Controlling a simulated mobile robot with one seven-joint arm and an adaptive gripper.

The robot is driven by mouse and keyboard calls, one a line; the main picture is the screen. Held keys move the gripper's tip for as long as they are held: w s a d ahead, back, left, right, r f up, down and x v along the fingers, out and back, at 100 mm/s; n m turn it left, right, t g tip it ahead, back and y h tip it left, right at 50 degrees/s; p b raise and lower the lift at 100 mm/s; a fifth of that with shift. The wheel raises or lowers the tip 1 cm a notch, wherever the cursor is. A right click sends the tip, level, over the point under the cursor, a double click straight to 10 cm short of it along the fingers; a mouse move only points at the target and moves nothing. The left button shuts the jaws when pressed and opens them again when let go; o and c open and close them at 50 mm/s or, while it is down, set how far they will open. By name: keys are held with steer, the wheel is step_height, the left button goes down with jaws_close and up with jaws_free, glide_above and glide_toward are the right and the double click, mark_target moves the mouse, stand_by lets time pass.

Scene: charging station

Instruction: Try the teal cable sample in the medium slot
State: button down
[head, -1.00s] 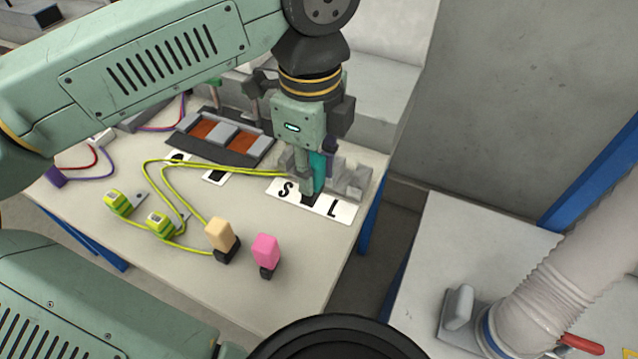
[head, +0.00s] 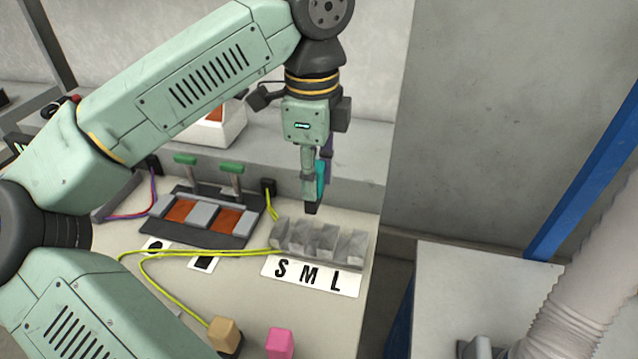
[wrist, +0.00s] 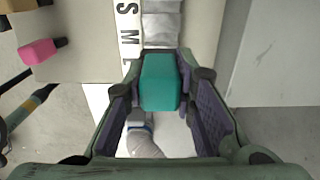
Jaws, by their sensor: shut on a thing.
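My gripper (head: 312,190) is shut on the teal cable sample (head: 321,178), a teal block with a dark lower end. It holds the sample in the air above the grey slot block. In the wrist view the teal sample (wrist: 160,82) sits between both finger pads. The grey slot block (head: 340,245) stands behind a white label strip (head: 290,277) marked S, M, L. The medium slot's M mark is in the middle of the strip. The sample's lower end looks clear of the slots. The slot insides are hard to make out.
A tan block (head: 225,332) and a pink block (head: 280,343) stand at the table's front. Yellow cables (head: 190,253) cross the table left of the slots. A panel with orange pads and green-handled levers (head: 210,215) stands behind. The table's right edge is close to the slots.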

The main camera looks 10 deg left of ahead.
steer(key=shift+w, duration=0.2)
stand_by(0.5)
step_height(320, 180, down, 6)
steer(key=b, duration=0.5)
steer(key=shift+r, duration=0.1)
steer(key=shift+f+b, duration=2.25)
steer(key=shift+b, duration=0.45)
stand_by(1.4)
steer(key=c, duration=1.2)
jaws_free()
steer(key=shift+c, duration=0.2)
